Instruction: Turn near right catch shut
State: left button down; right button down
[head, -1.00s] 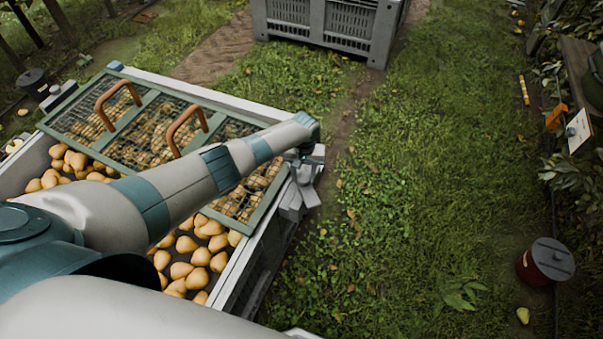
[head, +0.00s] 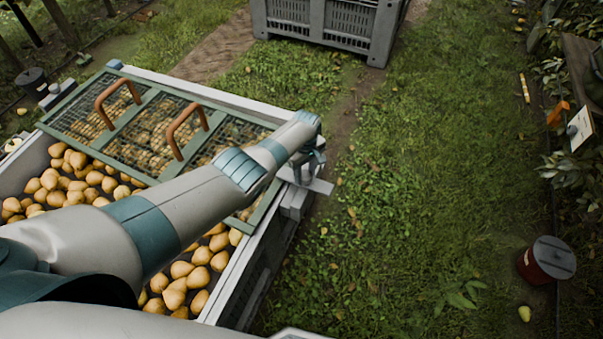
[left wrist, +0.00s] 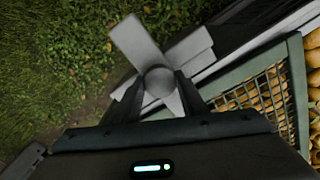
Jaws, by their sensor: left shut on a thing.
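The near right catch (head: 319,186) is a flat grey bar on the crate's right wall, sticking out to the right over the grass. In the left wrist view the catch (left wrist: 137,42) is a bar with a round grey knob, lying at an angle to the wall. My left gripper (head: 309,168) is shut on the catch, its fingers (left wrist: 160,94) on both sides of the knob. The green-framed mesh lid (head: 118,135) with two brown handles lies over the pears; its edge (left wrist: 299,85) is beside the catch. My right gripper is out of view.
The grey crate (head: 238,283) holds many pears (head: 180,268), uncovered nearest me. My left arm hides part of the lid. A large grey bin (head: 340,30) stands at the back. A red lidded pot (head: 546,260) stands at right. Open grass lies right of the crate.

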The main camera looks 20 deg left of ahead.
aim_at(305, 175)
pick_arm(q)
jog(key=shift+w+a+r, duration=0.1)
jog(key=shift+w, duration=0.05)
dwell(0.3)
jog(key=c, duration=1.1)
grip_release()
jog(key=shift+r+p, duration=0.35)
jog(key=shift+r, duration=0.1)
notch_tip(305, 175, up, 5)
jog(key=shift+r+p, duration=0.2)
jog(key=shift+p, duration=0.85)
notch_tip(305, 175, up, 11)
jog(key=shift+b, duration=0.3)
jog(key=shift+s, duration=0.2)
